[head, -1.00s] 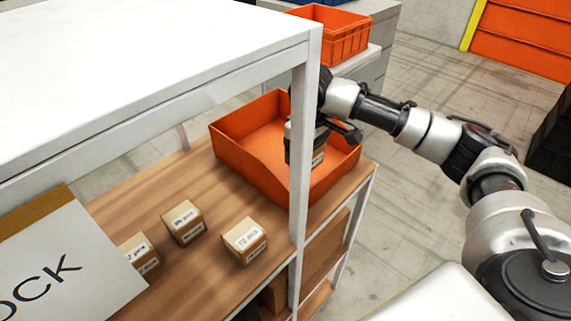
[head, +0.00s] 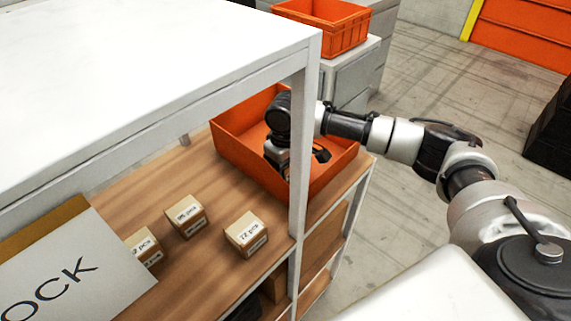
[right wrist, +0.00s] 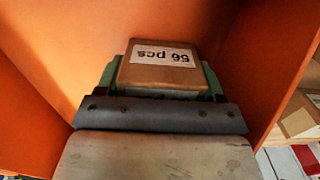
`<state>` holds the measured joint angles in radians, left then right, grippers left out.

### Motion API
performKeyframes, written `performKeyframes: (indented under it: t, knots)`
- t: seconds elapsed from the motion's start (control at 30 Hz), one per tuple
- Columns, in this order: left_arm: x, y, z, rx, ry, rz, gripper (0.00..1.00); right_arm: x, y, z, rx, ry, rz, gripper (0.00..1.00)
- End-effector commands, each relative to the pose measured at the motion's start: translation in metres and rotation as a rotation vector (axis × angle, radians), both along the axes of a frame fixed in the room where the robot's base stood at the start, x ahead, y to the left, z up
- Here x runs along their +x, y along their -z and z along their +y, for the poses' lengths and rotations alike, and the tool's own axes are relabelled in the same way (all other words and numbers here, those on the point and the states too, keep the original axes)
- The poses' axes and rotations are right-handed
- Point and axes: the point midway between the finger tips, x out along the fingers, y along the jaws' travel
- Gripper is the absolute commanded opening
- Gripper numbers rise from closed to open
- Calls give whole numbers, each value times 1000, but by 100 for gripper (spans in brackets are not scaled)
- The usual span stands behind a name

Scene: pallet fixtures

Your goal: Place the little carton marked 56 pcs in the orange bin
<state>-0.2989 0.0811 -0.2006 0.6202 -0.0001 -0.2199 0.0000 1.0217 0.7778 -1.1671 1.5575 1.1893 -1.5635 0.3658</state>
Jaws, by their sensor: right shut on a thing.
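The little carton marked 56 pcs (right wrist: 160,72) is between the green fingers of my right gripper (right wrist: 160,80) in the right wrist view, its label upside down there. In the head view my right gripper (head: 280,165) is down inside the orange bin (head: 228,148), and the carton is mostly hidden behind it. The bin's orange walls (right wrist: 235,50) surround the carton in the right wrist view. My right gripper is shut on the carton. I cannot tell whether the carton touches the bin floor. My left gripper is not in view.
The bin stands on a wooden shelf (head: 200,255), behind a white shelf post (head: 299,150). Other small cartons (head: 246,235) (head: 186,216) (head: 145,247) stand on the shelf at left. A white top board (head: 130,60) overhangs it. Another orange crate (head: 330,28) is behind.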

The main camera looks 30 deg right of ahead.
Motion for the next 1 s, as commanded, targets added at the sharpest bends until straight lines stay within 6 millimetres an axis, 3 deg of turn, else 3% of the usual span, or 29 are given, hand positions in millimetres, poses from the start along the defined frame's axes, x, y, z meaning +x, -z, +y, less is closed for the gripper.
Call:
performKeyframes:
  t: [0.03,0.2,0.57,1.0]
  knots:
    - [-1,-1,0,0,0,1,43,0,1,0,1,0,1,69]
    - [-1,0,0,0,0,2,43,0,1,0,0,0,1,93]
    - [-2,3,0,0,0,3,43,0,-6,0,0,0,0,93]
    - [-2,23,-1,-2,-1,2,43,1,-91,0,1,0,-4,93]
